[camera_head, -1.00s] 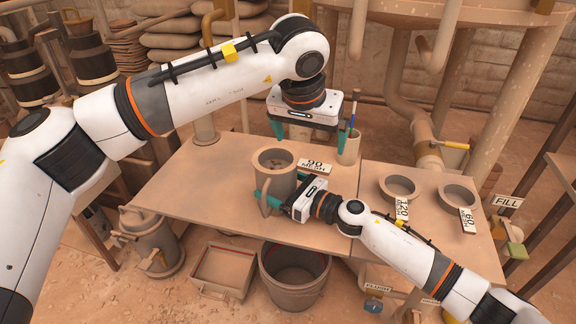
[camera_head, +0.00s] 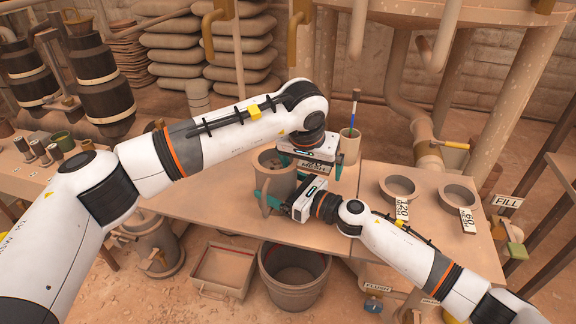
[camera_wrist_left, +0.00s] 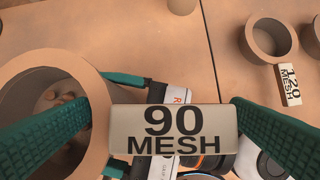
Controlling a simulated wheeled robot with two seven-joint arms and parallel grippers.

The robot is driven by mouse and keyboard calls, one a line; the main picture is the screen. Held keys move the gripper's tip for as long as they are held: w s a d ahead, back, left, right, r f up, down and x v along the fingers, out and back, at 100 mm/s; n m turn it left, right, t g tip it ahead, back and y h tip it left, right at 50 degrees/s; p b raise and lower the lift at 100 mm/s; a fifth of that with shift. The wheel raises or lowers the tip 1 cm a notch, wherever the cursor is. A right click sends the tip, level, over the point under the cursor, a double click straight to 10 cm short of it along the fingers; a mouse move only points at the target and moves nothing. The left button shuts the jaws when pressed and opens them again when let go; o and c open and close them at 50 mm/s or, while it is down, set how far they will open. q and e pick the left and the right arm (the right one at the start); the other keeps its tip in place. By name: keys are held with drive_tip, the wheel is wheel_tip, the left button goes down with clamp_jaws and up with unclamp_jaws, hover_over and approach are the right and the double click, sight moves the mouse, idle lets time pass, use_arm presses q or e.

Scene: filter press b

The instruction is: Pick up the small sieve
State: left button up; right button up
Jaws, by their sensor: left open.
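A round tan pot (camera_head: 275,195) with a side handle stands on the table; lumps lie inside it. A small plate marked 90 MESH (camera_wrist_left: 172,130) projects beside its rim; whether this belongs to a sieve seated in the pot, I cannot tell. My left gripper (camera_head: 311,163) is open above the plate, with a teal finger at either side of it in the wrist view. Two shallow round sieves, 120 MESH (camera_head: 385,186) and 60 MESH (camera_head: 444,201), lie on the right of the table. My right gripper (camera_head: 280,195) is at the pot's side; its grip is partly hidden.
A cup (camera_head: 349,148) with a brush stands at the table's back edge, close to my left gripper. A bucket (camera_head: 292,297) and a square tub (camera_head: 222,268) are on the floor in front. The table (camera_head: 215,210) is clear left of the pot.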

use_arm(q)
drive_tip(key=shift+c, duration=0.3)
drive_tip(key=c, duration=1)
drive_tip(key=shift+r, duration=0.1)
wheel_tip(320, 180, up, 10)
drive_tip(key=shift+f, duration=0.1)
drive_tip(key=shift+c, duration=1.2)
use_arm(e)
drive_tip(key=o, duration=0.9)
drive_tip(key=shift+o, duration=0.2)
